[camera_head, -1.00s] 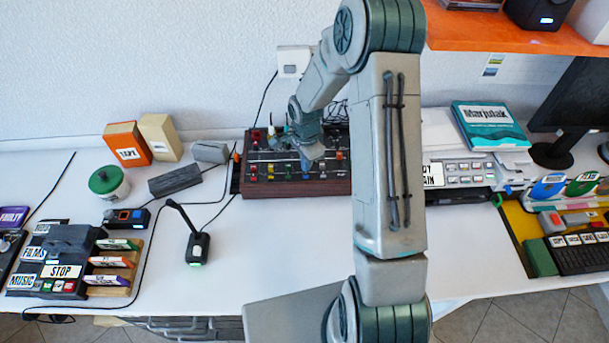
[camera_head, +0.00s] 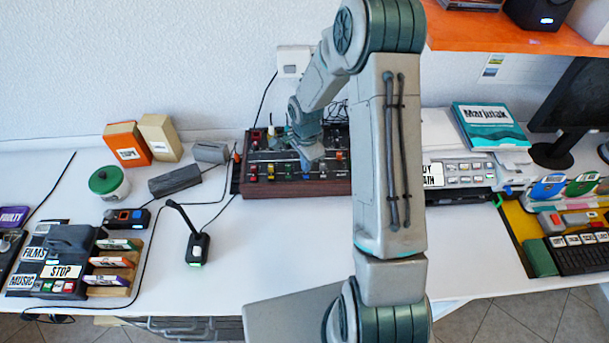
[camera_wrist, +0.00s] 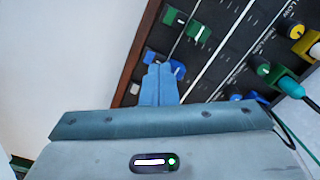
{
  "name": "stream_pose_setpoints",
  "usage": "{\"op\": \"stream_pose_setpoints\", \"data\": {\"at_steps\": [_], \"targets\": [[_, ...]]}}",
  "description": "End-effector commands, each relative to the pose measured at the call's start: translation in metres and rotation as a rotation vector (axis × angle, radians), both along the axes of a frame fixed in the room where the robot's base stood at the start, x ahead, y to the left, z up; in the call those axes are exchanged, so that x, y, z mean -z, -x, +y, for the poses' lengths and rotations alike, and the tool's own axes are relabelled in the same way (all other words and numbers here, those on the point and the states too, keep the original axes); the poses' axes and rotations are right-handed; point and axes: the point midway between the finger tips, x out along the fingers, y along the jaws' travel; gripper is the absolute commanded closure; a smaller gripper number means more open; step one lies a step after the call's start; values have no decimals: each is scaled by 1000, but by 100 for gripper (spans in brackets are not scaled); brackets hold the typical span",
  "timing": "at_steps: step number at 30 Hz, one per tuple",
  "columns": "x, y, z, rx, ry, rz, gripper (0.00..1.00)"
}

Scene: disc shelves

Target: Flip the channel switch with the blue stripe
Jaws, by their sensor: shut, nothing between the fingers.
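The dark mixing console (camera_head: 330,186) with wooden sides stands at the back middle of the table in the head view, and its panel (camera_wrist: 215,75) fills the upper right of the wrist view. My gripper (camera_wrist: 159,68) is shut and empty, its fingertips over the blue parts of the panel. One blue part (camera_wrist: 150,55) shows at the left of the fingertips and another blue part (camera_wrist: 179,69) at their right. The fingers partly cover both, and I cannot tell whether they touch. In the head view my gripper (camera_head: 307,168) is over the console's middle.
Green switch parts (camera_wrist: 198,32) and a blue knob (camera_wrist: 235,97) lie near the fingers. A teal plug with a cable (camera_wrist: 285,83) stands up at the right. A microphone (camera_head: 190,235) and a dark grey block (camera_head: 174,180) are left of the console.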

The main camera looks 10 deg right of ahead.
Motion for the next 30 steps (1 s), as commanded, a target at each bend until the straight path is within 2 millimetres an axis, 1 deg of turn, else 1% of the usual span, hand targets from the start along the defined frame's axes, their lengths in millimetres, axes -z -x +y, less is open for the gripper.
{"op": "stream_pose_setpoints", "data": {"at_steps": [14, 30], "targets": [[0, 0, 0, 0, 0, 0, 100], [8, 0, 0, 0, 0, 0, 100]]}}
